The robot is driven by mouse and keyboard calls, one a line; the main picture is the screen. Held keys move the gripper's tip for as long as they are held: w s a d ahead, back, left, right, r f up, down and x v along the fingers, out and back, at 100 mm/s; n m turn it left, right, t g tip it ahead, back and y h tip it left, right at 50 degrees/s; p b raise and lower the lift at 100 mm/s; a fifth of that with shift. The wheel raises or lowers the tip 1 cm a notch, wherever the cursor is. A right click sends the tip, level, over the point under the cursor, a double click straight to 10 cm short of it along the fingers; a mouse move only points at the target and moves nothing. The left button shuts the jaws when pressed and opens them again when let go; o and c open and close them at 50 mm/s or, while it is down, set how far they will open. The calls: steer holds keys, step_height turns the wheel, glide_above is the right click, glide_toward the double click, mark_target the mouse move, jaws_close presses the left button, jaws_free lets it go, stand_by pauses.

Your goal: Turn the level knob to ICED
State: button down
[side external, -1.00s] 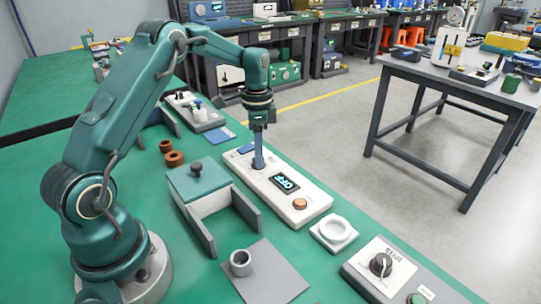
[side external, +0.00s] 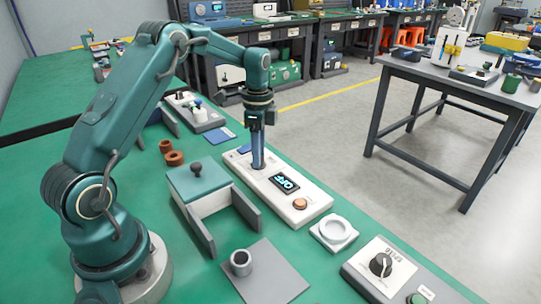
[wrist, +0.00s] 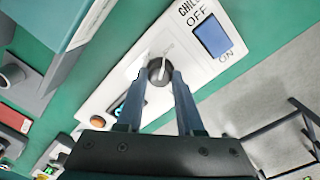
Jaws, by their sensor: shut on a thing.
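The level knob (wrist: 157,70) is dark grey with a pale pointer line and stands on a long white panel (side external: 319,207). My gripper (wrist: 160,74) has its two blue-grey fingers on either side of the knob, shut on it. In the side view my gripper (side external: 258,165) points straight down at the panel, and its fingers hide the knob. The panel's display (side external: 284,184) glows with what reads as OFF. Small lettering beside the knob is too faint to read in the wrist view.
The panel also carries a blue rocker switch (wrist: 212,38) marked OFF and ON and an orange-brown button (side external: 300,204). A teal-lidded box (side external: 198,182) stands close on the left. A white ring dish (side external: 335,231) and another knob box (side external: 381,268) sit nearer the front.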

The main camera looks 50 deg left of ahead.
steer(key=c, duration=0.5)
jaws_free()
steer(key=shift+c, duration=0.2)
steer(key=shift+r, duration=0.1)
steer(key=shift+r, duration=2.5)
steer(key=shift+w, duration=0.1)
